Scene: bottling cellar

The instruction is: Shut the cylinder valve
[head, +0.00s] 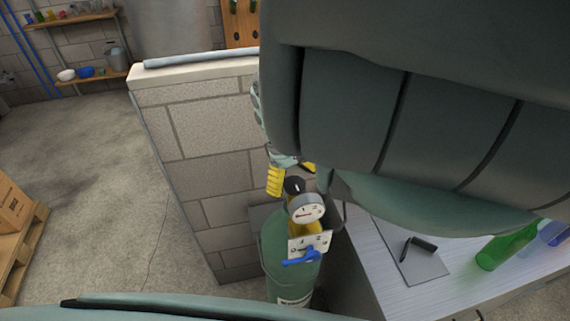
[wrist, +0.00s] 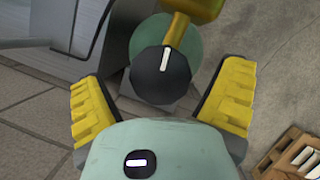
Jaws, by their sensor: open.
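A green gas cylinder (head: 280,255) stands between a block wall and a white-topped bench. On its top is a brass valve body (wrist: 192,20) with a black round knob (head: 294,185), a round gauge (head: 307,208) and a white marked plate with a blue lever (head: 301,257). In the wrist view the black knob (wrist: 166,75) has a white line, nearly upright in the picture. My gripper (wrist: 164,85) is open, with its yellow fingers on either side of the knob and a gap to each. In the head view my arm hides part of my gripper (head: 291,174).
The block wall (head: 200,125) rises close to the left of the cylinder. The bench (head: 400,280) at right holds a dark clip on a grey board (head: 412,262) and a green bottle (head: 500,250). A pallet with boxes (head: 15,225) stands far left; the floor between is clear.

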